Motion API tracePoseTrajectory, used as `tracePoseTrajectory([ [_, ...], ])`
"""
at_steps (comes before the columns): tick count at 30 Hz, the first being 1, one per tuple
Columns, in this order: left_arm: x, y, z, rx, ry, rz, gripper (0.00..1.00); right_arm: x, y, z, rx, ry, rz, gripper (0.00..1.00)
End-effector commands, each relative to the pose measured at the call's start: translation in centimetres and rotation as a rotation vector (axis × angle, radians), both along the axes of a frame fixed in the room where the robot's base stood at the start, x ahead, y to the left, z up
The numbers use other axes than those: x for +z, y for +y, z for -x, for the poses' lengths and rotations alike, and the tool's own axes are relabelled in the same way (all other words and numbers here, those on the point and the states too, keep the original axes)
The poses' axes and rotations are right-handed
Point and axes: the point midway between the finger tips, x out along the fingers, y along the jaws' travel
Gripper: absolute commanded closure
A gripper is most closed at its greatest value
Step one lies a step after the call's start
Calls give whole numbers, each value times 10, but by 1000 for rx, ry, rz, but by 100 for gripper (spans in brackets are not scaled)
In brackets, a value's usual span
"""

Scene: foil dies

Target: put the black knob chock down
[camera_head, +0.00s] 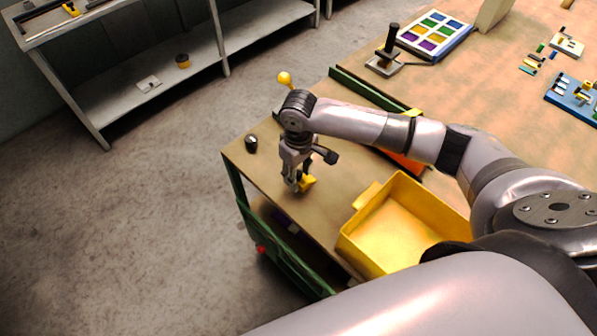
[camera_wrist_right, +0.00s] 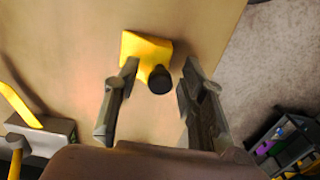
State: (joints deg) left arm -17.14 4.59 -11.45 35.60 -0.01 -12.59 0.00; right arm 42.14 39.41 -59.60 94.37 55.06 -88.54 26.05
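The black knob chock is a yellow wedge-shaped block (camera_head: 308,182) with a black knob. It appears to rest on the tan bench top near the bench's left end. In the right wrist view the yellow block (camera_wrist_right: 143,47) lies at the fingertips, with its black knob (camera_wrist_right: 159,79) between the two fingers. My right gripper (camera_head: 297,188) points down over it. The right wrist view shows the gripper (camera_wrist_right: 158,78) open, with a gap on each side of the knob. The fingers partly hide the chock in the head view. My left gripper is not in view.
A yellow bin (camera_head: 400,225) stands right of the gripper. A small black cylinder (camera_head: 251,143) sits near the bench's left corner. A yellow ball-ended lever (camera_head: 285,79) rises behind my wrist. A black-handled stamp (camera_head: 390,52) and coloured tray (camera_head: 436,35) stand farther back.

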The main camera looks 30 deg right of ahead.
Motion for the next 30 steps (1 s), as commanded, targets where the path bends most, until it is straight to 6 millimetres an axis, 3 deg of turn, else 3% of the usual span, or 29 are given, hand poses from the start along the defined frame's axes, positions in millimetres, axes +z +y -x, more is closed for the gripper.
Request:
tracePoseTrajectory([
  [8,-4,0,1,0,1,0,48,13,0,-1,1,-3,0,62],
  [21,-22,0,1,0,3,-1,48,101,0,-1,1,-4,0,62],
  [30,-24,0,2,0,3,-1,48,123,0,0,0,1,-1,62],
])
